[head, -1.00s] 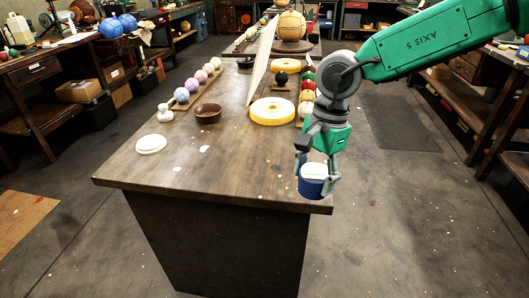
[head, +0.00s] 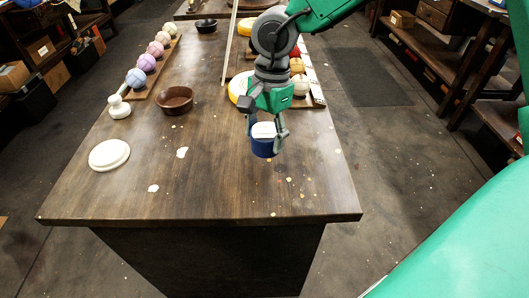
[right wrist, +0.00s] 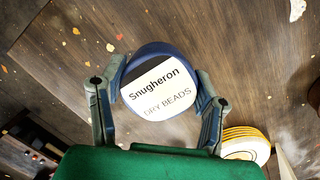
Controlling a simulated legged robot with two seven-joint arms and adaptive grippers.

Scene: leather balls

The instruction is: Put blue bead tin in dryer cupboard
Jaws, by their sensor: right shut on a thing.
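The blue bead tin (head: 263,147) is a small round tin with a white top, in the middle right of the head view. My right gripper (head: 264,138) is shut on it, with one finger on each side. In the right wrist view the tin's lid (right wrist: 158,88) reads "Snugheron DRY BEADS", between the fingers of my right gripper (right wrist: 160,76). The tin is over the wooden bench (head: 190,195); whether it touches the top is hard to tell. I cannot make out a dryer cupboard. My left gripper is not in view.
On the bench are a white disc (head: 109,155), a brown bowl (head: 174,100), a rack of pastel balls (head: 147,63), a yellow-edged disc (right wrist: 246,146) and a row of balls (head: 300,86). The bench's front is mostly clear. Shelving (head: 440,55) stands across the aisle at right.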

